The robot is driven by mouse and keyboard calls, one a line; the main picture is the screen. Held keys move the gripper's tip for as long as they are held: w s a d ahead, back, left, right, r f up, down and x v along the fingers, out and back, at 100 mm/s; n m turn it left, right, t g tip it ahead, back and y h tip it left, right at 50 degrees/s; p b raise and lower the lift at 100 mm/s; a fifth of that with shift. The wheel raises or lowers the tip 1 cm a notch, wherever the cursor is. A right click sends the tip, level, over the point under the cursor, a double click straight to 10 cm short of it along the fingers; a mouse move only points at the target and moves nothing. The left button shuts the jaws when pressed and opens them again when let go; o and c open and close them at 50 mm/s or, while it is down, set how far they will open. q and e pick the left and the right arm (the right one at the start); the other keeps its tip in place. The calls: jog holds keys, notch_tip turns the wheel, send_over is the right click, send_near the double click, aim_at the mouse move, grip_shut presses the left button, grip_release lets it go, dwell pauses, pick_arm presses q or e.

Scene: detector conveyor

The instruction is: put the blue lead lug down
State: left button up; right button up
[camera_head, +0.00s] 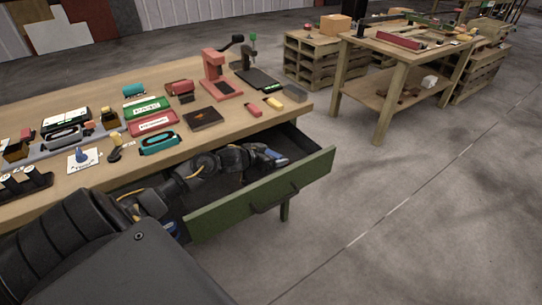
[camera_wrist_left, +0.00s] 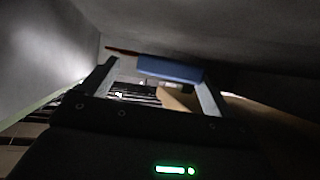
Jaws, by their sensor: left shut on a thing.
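My left arm reaches into the open green drawer (camera_head: 262,196) under the workbench. My left gripper (camera_head: 268,155) is low inside the drawer, near its far right end. It is shut on the blue lead lug (camera_head: 279,160), of which only a small part shows in the head view. In the left wrist view the lug is a blue block (camera_wrist_left: 170,68) across the tips of the two fingers of my left gripper (camera_wrist_left: 155,80). Whether the lug touches the drawer floor cannot be told. My right gripper is not in view.
The workbench top (camera_head: 245,117) above the drawer holds a red press (camera_head: 218,75), a dark box (camera_head: 203,118), a teal device (camera_head: 160,143) and a white card (camera_head: 83,160) with a blue piece on it. A second wooden table (camera_head: 400,47) stands at the back right. The floor between is clear.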

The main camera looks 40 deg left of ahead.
pick_arm(q)
jog(key=shift+f, duration=0.55)
jog(key=o, duration=0.8)
jog(key=shift+r, duration=0.1)
jog(key=shift+r, duration=0.35)
jog(key=p+v, duration=0.1)
jog(key=v, duration=1.1)
jog(key=shift+d+r, duration=0.1)
jog(key=shift+r, duration=0.1)
